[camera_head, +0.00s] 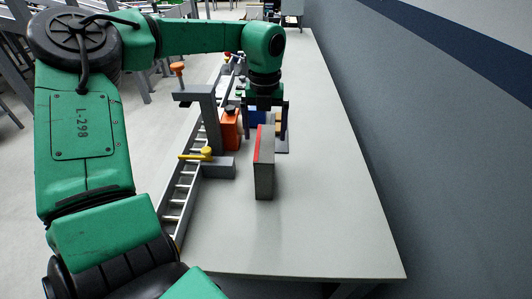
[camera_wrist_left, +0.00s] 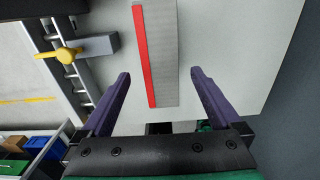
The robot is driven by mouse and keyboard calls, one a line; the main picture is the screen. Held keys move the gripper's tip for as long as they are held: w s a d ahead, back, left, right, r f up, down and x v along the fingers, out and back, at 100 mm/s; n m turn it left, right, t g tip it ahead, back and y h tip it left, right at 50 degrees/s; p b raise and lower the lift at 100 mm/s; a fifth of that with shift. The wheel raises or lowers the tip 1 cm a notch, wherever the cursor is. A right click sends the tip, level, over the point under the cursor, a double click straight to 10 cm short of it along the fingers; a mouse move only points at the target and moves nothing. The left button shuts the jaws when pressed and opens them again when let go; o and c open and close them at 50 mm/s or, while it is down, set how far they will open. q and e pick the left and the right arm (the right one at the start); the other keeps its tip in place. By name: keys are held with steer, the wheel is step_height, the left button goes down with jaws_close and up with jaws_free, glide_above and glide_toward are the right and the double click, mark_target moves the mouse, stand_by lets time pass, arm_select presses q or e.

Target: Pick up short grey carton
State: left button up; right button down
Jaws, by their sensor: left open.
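The grey carton (camera_head: 265,180) stands upright on the table, with a red stripe along one edge. In the left wrist view the carton (camera_wrist_left: 164,50) runs from the top of the picture down between the finger lines, red stripe on the left. My left gripper (camera_head: 267,135) points down just beyond the carton in the head view. Its purple fingers (camera_wrist_left: 160,74) are spread wide, with the carton showing between them and no visible contact. I cannot tell how far above the carton they are. My right gripper is not in view.
A grey clamp stand with an orange knob (camera_head: 178,68) and a yellow-handled clamp (camera_head: 205,155) stand left of the carton, by a ladder-like rail (camera_head: 178,205). An orange box (camera_head: 231,132) is close by the gripper. The table (camera_head: 330,200) is clear to the right; a wall (camera_head: 450,150) lies beyond.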

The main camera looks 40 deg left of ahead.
mark_target(265, 142)
arm_select(q)
steer(key=f, duration=0.1)
steer(key=f+p, duration=0.1)
steer(key=f, duration=0.1)
steer(key=f+p, duration=0.1)
steer(key=shift+w+a+f, duration=0.1)
steer(key=shift+w+f, duration=0.15)
steer(key=shift+w, duration=0.05)
steer(key=shift+f, duration=0.45)
jaws_close()
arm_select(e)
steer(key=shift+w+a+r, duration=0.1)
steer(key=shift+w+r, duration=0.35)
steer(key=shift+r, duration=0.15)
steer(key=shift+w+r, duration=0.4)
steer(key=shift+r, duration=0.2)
